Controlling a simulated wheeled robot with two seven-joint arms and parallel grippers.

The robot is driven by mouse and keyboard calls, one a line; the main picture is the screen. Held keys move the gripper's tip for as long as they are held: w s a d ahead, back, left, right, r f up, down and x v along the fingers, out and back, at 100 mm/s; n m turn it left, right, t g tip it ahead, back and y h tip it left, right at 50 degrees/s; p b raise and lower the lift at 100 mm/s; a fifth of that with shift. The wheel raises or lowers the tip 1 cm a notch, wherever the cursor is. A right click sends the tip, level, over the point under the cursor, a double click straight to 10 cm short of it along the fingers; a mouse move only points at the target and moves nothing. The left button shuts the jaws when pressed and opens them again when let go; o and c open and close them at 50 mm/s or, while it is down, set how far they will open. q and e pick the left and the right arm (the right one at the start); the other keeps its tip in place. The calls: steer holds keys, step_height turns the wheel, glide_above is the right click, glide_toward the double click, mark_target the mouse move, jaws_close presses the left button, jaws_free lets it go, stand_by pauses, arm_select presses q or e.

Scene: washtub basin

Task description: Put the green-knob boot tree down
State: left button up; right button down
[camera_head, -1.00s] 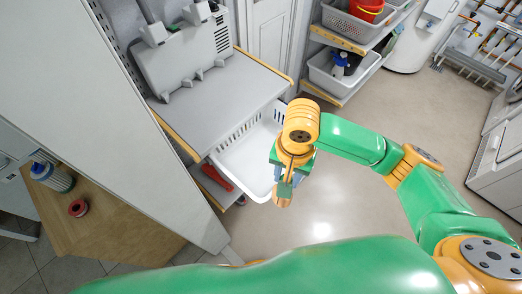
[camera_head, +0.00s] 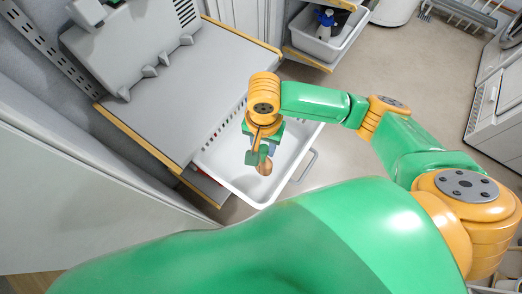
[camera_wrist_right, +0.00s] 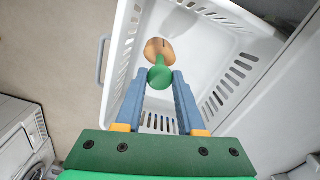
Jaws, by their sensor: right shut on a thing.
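The boot tree has a green knob (camera_wrist_right: 160,76) and a tan wooden body (camera_wrist_right: 157,48). In the head view its wooden end (camera_head: 265,167) shows just below my right gripper (camera_head: 259,153). My right gripper's blue fingers (camera_wrist_right: 158,82) are shut on the knob, with the wooden part pointing away from the palm. The boot tree hangs over the inside of a white slotted basket (camera_head: 218,168). I cannot tell how far it is above the basket floor. The basket's white floor also shows in the right wrist view (camera_wrist_right: 205,62). My left gripper is out of view.
A grey worktop with a wooden edge (camera_head: 130,133) stands left of the basket, with a grey sink-like unit (camera_head: 130,50) behind it. A metal handle (camera_head: 306,166) is on the basket's right side. A grey bin (camera_head: 322,45) holds a bottle. Open floor lies to the right.

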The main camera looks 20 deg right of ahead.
steer(key=f, duration=0.3)
steer(key=shift+w+f, duration=0.25)
steer(key=shift+f, duration=0.5)
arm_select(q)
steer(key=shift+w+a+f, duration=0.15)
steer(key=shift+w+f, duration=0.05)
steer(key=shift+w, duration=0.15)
arm_select(e)
steer(key=shift+s+a, duration=0.1)
steer(key=shift+s, duration=0.1)
steer(key=c, duration=0.5)
jaws_free()
steer(key=shift+w+f, duration=0.1)
step_height(320, 180, up, 12)
steer(key=shift+r+p, duration=0.2)
steer(key=shift+p, duration=0.45)
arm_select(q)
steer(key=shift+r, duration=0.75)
